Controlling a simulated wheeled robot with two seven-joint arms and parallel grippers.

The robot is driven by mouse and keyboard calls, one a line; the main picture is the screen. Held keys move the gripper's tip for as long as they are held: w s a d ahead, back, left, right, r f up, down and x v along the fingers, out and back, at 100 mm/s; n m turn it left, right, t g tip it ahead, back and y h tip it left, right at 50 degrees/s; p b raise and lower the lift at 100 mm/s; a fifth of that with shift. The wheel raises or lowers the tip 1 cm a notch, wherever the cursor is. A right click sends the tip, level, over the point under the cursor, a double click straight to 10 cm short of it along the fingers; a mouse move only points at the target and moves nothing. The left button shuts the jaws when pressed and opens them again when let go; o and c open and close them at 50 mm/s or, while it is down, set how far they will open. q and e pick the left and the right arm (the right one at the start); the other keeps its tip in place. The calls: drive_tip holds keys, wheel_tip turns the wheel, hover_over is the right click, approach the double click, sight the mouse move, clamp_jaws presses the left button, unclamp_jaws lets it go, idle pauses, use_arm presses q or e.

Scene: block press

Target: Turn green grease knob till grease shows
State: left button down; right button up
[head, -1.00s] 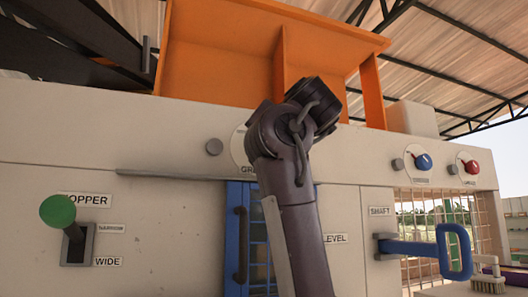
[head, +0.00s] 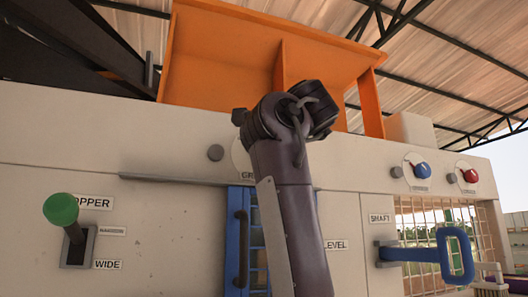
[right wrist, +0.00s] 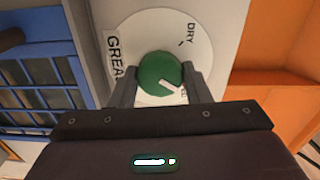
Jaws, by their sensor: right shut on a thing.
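The green grease knob (right wrist: 157,68) sits on a round white dial plate (right wrist: 203,36) in the right wrist view. Its white pointer mark slants to the lower right in that view. The plate reads DRY at the upper right, and another word by the pointer is partly covered. My right gripper (right wrist: 162,77) is shut on the knob, one finger on each side. In the head view my right arm hides the knob, and only the plate's left edge (head: 237,157) shows. I cannot make out any grease. My left gripper is not in view.
An orange hopper (head: 225,62) stands above the pale machine front. A green-knobbed lever (head: 61,209) is at left, a blue barred door (head: 257,245) below the dial. A blue shaft handle (head: 455,254) sticks out at right, with blue (head: 424,170) and red (head: 471,176) knobs above.

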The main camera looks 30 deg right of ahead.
drive_tip(key=shift+m, duration=0.8)
drive_tip(key=o, duration=1)
drive_tip(key=b+v, duration=0.5)
drive_tip(key=v, duration=0.3)
